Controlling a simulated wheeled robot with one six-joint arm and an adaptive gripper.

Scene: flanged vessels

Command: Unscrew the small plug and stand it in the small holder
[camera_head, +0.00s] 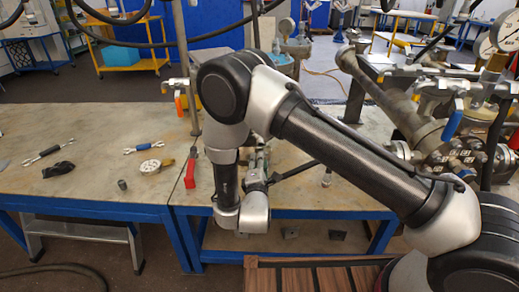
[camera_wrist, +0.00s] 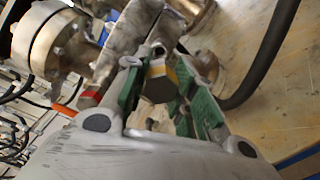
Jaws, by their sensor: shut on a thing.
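In the wrist view my gripper (camera_wrist: 163,82) has its green-padded fingers closed around a dark, faceted piece with a yellow band, which looks like the small plug (camera_wrist: 157,89). The plug lies at the end of a metal pipe fitting (camera_wrist: 158,48); I cannot tell whether it is still threaded in. In the head view my wrist is low at the front edge of the right bench, and my arm mostly hides the fingers and plug. A small dark grey cylinder (camera_head: 122,184) stands on the left bench; I cannot tell whether it is the small holder.
A large flanged vessel (camera_head: 455,150) with valves and a gauge stands at the right. A red-handled part (camera_head: 190,172) is left of my wrist. Wrenches (camera_head: 144,147), a black item (camera_head: 58,169) and a round pale part (camera_head: 151,166) lie on the left bench, with bare room between them.

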